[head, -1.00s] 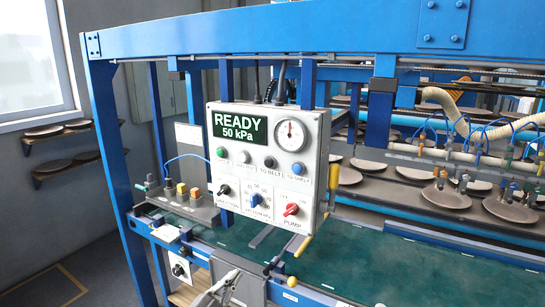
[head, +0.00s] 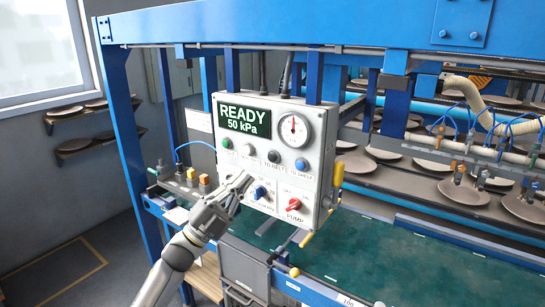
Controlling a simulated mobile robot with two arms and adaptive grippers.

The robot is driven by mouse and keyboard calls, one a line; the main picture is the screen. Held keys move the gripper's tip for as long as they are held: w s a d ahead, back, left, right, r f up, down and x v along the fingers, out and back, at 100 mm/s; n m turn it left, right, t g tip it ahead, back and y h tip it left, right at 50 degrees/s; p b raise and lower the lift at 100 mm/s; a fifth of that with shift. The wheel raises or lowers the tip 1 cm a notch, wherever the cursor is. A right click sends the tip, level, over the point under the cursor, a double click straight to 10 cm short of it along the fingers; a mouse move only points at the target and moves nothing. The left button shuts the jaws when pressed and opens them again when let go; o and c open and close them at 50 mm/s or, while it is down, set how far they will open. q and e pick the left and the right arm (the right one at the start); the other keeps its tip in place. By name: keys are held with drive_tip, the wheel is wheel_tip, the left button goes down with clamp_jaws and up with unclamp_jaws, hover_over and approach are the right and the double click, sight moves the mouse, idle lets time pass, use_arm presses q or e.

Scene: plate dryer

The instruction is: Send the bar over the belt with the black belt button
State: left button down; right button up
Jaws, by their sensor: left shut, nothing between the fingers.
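The black button (head: 274,156) is on the grey control panel, above the label "TO BELT". My left gripper (head: 245,181) is shut and empty in front of the panel. In the picture its fingertips are below and left of the black button; whether they touch the panel I cannot tell. The gripper covers part of the lower left of the panel. A pale bar (head: 440,143) with blue hoses and small coloured fittings hangs over plates at the right. The green belt (head: 365,255) runs below the panel. My right gripper is not in view.
The panel display (head: 241,120) reads "READY 50 kPa". Green (head: 227,143), white (head: 248,149) and blue (head: 301,164) buttons flank the black one. Blue (head: 259,192) and red (head: 294,204) knobs are below. A yellow handle (head: 336,181) sticks out at the panel's right.

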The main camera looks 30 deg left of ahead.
sight(266, 166)
use_arm(q)
drive_tip(key=shift+w, duration=0.1)
drive_tip(key=w+b, duration=0.3)
drive_tip(key=w, duration=0.5)
drive_tip(key=shift+w+d+y, duration=0.3)
drive_tip(key=shift+d, duration=0.05)
drive_tip(key=shift+w+f, duration=0.1)
idle(1.2)
drive_tip(key=shift+w+b, duration=0.35)
drive_tip(key=shift+b, duration=0.05)
